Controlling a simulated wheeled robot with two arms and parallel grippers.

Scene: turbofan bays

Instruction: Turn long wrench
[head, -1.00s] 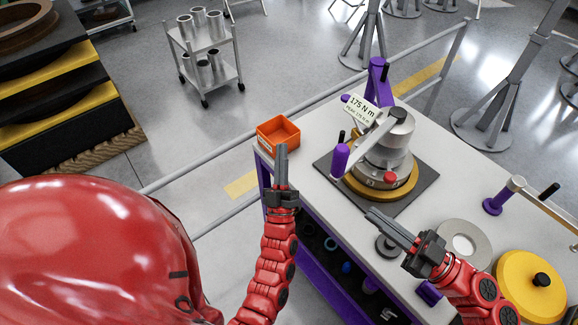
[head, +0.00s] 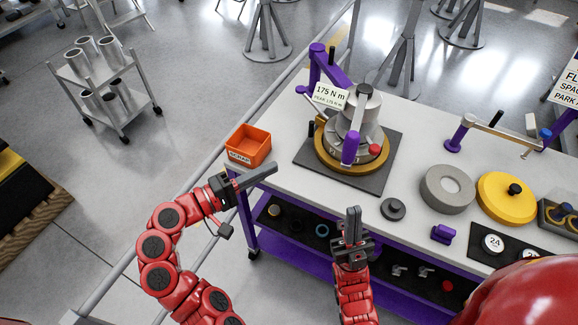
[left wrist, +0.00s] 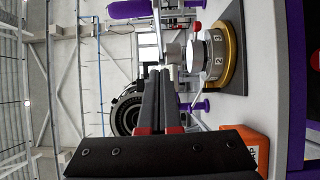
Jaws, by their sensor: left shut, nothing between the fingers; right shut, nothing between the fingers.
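The long wrench shows as a grey bar from the top of the silver drum (head: 340,130), ending in an upright purple handle (head: 350,149) on the drum's near side. A tag (head: 330,96) behind it reads 175 N m. My left gripper (head: 273,169) is shut and empty, pointing right over the bench's front edge, apart from the handle. Its closed fingers (left wrist: 160,95) also show in the left wrist view, with the drum (left wrist: 203,53) beyond and a purple handle (left wrist: 130,9) at the top. My right gripper (head: 353,212) is shut and empty, pointing up in front of the bench.
An orange scrap bin (head: 248,146) stands at the bench's left end. A purple bracket (head: 327,64) rises behind the drum. A grey ring (head: 431,193), a yellow disc (head: 508,214) and a small dark puck (head: 393,209) lie to the right. The bench between bin and mat is clear.

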